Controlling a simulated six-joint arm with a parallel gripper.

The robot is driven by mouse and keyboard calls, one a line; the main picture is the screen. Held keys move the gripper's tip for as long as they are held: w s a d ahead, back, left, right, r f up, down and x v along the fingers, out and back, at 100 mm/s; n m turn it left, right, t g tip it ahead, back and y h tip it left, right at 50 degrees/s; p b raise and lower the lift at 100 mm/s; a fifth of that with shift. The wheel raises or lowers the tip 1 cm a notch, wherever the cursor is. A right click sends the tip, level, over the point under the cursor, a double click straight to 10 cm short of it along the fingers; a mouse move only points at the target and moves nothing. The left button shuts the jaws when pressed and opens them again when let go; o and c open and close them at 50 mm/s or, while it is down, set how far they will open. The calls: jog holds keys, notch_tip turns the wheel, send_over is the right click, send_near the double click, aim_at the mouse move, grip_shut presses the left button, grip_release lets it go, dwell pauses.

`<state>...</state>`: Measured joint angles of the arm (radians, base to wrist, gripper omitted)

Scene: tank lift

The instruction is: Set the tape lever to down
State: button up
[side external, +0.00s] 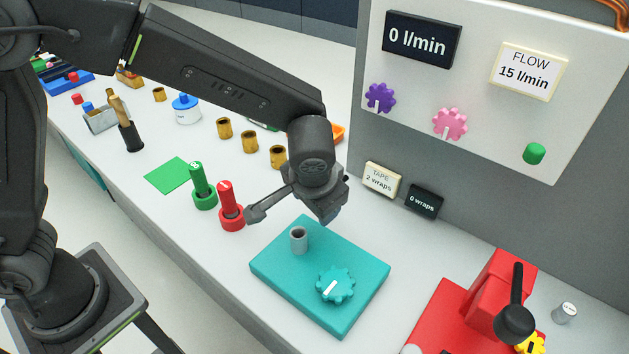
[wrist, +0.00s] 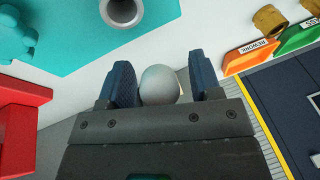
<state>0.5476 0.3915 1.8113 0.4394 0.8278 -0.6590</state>
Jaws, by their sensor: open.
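A black lever (side external: 516,290) with a wide round dark end stands on a red device (side external: 492,285) at the lower right of the side view. No label on it is readable, so I cannot confirm it is the tape lever. Part of a red body (wrist: 18,125) shows at the left edge of the wrist view. My gripper (side external: 330,214) is above the far edge of the teal block, apart from the black lever. In the wrist view my gripper (wrist: 160,82) has its blue fingers apart. A pale round thing (wrist: 159,85) shows between them; I cannot tell what it is or whether it touches them.
The teal block (side external: 270,268) carries a grey tube (side external: 299,240) and a teal dial (side external: 335,285). Signs read "TAPE 2 wraps" (side external: 381,179) and "0 wraps" (side external: 424,201). A grey panel (side external: 480,85) rises behind. Red and green pegs (side external: 230,205) stand left of my gripper.

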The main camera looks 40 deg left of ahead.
jog(key=v, duration=1.2)
jog(key=shift+r, duration=0.2)
